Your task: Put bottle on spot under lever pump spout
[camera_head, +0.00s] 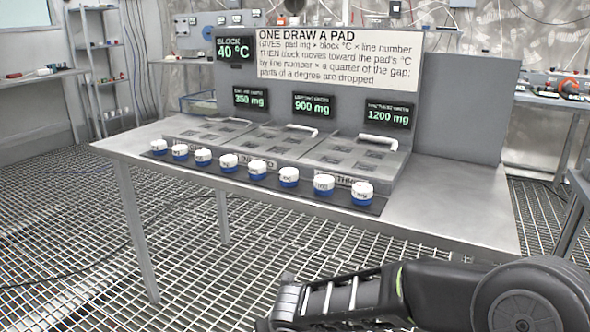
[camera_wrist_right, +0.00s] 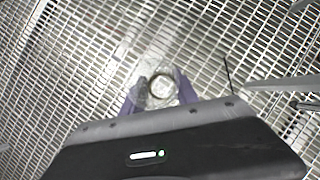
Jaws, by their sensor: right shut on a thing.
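My right gripper (camera_wrist_right: 161,94) is shut on a clear bottle (camera_wrist_right: 160,80) in the right wrist view. The bottle's round top faces the camera, between the two fingers, with the floor grating behind it. In the head view my right arm comes in from the lower right, and the right gripper (camera_head: 287,303) is low in front of the table. The bottle cannot be made out clearly there. My left gripper is not in view. No lever pump, spout or marked spot shows in either view.
A steel table (camera_head: 450,215) fills the middle, with a panel, a sign (camera_head: 335,55) and several white-and-blue jars (camera_head: 289,177) on a dark strip. A shelf rack (camera_head: 98,70) stands at the back left. Another bench (camera_head: 555,98) is at right. Open grating lies at left.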

